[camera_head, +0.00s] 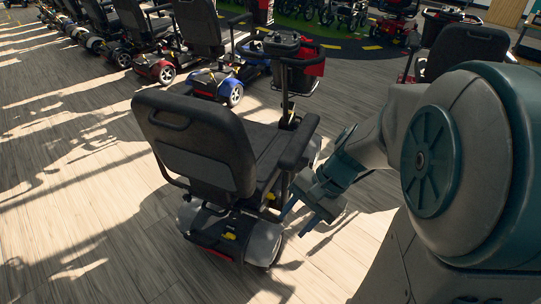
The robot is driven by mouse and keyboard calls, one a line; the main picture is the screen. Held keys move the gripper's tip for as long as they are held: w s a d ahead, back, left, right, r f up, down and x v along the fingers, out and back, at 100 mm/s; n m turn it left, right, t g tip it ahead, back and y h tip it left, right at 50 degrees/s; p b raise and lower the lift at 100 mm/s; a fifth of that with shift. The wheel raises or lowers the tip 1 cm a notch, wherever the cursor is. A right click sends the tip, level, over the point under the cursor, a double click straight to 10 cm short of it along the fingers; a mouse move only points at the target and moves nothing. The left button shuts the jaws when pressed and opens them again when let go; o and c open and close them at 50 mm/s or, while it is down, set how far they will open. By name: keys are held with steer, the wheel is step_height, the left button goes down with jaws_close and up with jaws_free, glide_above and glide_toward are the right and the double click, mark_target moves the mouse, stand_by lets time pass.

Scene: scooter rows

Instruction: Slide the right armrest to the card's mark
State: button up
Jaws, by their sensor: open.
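A mobility scooter stands in the middle of the head view, seen from behind, with a black seat back (199,135). Its right armrest (298,143) is a long black pad beside the seat cushion (262,148). My gripper (297,217) is low at the scooter's right side, below and apart from the armrest pad, near the seat's underside. Its two teal fingers are open and point down to the left. I cannot tell whether they touch anything. The armrest's support is partly hidden by the seat and my gripper. I cannot make out a card or its mark.
Rows of scooters, including a red one (155,69) and a blue one (217,82), stand behind. The wood floor (75,200) at left is clear.

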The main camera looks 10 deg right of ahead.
steer(key=w+f+m+t+y+b, duration=0.1)
steer(key=w+f+m+y+b, duration=0.35)
steer(key=f, duration=0.35)
steer(key=m+t+y+b, duration=0.3)
steer(key=m+t+b, duration=0.9)
steer(key=m, duration=0.2)
glide_toward(285, 193)
steer(key=shift+h, duration=0.25)
steer(key=shift+w+d+f+b+x, duration=0.15)
steer(key=shift+b+x, duration=0.5)
steer(key=shift+x, duration=1.1)
steer(key=shift+w+d+f+b+x, duration=0.2)
steer(key=shift+b+x, duration=0.45)
steer(key=shift+x, duration=1.15)
steer(key=shift+s+a+f+b+x, duration=0.2)
steer(key=shift+b+x, duration=0.45)
steer(key=shift+x, duration=1.1)
steer(key=shift+w+d, duration=0.15)
